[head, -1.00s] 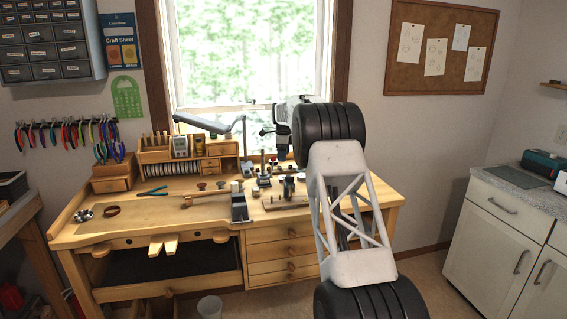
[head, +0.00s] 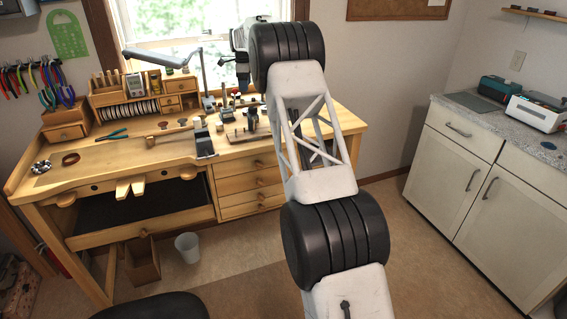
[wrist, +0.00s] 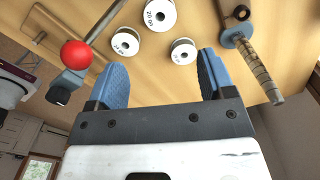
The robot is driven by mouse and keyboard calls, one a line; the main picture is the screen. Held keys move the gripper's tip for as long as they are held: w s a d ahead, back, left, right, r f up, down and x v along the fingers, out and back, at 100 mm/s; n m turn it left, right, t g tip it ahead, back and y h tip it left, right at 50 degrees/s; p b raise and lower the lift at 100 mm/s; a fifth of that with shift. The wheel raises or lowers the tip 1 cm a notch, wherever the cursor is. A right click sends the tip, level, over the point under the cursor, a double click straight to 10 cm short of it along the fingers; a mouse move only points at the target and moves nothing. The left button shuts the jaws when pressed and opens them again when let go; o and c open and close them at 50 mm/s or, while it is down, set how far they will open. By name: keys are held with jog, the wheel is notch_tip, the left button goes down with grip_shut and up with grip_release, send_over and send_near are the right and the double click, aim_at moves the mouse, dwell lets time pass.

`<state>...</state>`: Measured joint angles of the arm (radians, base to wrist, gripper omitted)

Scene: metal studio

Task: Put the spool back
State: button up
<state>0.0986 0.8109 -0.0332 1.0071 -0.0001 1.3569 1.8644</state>
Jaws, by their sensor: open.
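Three small white spools show in the wrist view: one with a label marking (wrist: 159,14) at the top, one at left (wrist: 125,42), and one at right (wrist: 183,51). They sit on the wooden bench top (wrist: 215,25), beyond my fingertips. My gripper (wrist: 163,78) is open, with its two blue fingers apart and nothing between them. In the head view my gripper (head: 243,82) hangs over the back right of the workbench. The spools near it are too small to tell apart there. A rack row of pale discs, perhaps spools (head: 140,110), stands in the wooden organizer (head: 105,98).
In the wrist view, a red ball-topped tool (wrist: 76,54) stands close to the left finger, and a tool with a wrapped handle (wrist: 258,72) lies at right. A dark metal block (head: 204,146) and pliers (head: 111,135) are on the bench. The front left bench area is fairly clear.

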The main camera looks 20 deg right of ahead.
jog(key=s+a+r+n, duration=0.2)
jog(key=s+r+n, duration=0.3)
jog(key=s, duration=0.8)
jog(key=s+a+r+n+t, duration=0.1)
jog(key=s+a+r+n, duration=0.15)
jog(key=s+r, duration=0.7)
jog(key=s+a+r+n, duration=0.3)
jog(key=s, duration=1.3)
jog(key=s+a+f+n+t, duration=0.1)
jog(key=s+n, duration=0.2)
jog(key=s, duration=0.9)
jog(key=s+a+f+n, duration=0.1)
jog(key=s+f+n, duration=0.15)
jog(key=s, duration=0.85)
jog(key=s+f+n, duration=0.3)
jog(key=s+f, duration=0.2)
jog(key=s, duration=0.6)
jog(key=s+a+f+n, duration=0.1)
jog(key=s+f+n, duration=0.2)
jog(key=s, duration=0.8)
notch_tip(320, 180, down, 2)
jog(key=shift+a+f+t, duration=0.1)
jog(key=shift+a+t, duration=0.05)
jog(key=shift+t, duration=0.15)
jog(key=shift+s, duration=0.1)
